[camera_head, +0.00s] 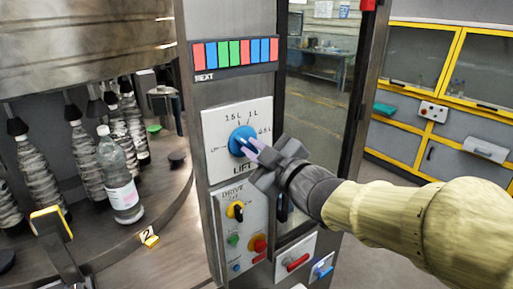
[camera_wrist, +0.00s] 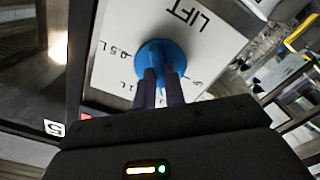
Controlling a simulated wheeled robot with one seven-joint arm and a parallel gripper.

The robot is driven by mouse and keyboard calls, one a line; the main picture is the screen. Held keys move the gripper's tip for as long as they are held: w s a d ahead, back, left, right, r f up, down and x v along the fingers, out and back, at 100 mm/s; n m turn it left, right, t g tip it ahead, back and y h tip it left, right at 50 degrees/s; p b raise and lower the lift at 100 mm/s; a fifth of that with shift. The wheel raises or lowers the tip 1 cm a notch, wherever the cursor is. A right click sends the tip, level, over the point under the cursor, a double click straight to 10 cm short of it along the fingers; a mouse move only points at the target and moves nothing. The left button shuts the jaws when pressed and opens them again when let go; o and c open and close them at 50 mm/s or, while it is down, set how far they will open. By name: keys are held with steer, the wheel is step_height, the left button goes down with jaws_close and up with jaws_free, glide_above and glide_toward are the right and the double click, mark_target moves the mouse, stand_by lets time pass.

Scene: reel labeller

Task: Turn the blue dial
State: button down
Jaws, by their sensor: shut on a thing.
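The blue dial (camera_head: 241,140) sits on a white plate (camera_head: 222,124) marked LIFT, with volume marks such as 1.5 L, 1 L and 0.5 L around it. My gripper (camera_head: 249,147) reaches it from the right, its fingers shut on the dial. In the wrist view the blue dial (camera_wrist: 163,60) shows upside down, with both fingers (camera_wrist: 161,88) on its raised middle. The fingers hide part of the dial's grip, so its exact pointing is hard to tell.
Below is a DRIVE plate (camera_head: 240,225) with a yellow-black knob and coloured buttons. A colour strip (camera_head: 235,52) is above. Bottles (camera_head: 120,175) stand on a round platform at left. A dark doorway frame is right of the panel; yellow-framed cabinets (camera_head: 440,90) stand behind.

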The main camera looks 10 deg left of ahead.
steer(key=m, duration=0.2)
steer(key=m+p, duration=0.1)
steer(key=m, duration=0.1)
steer(key=m+p, duration=0.1)
steer(key=m, duration=0.1)
steer(key=shift+a+r, duration=0.1)
steer(key=shift+r, duration=0.15)
stand_by(0.4)
steer(key=c, duration=1.5)
jaws_free()
steer(key=shift+a, duration=0.1)
steer(key=shift+o, duration=0.2)
steer(key=shift+f, duration=0.15)
steer(key=shift+d, duration=0.2)
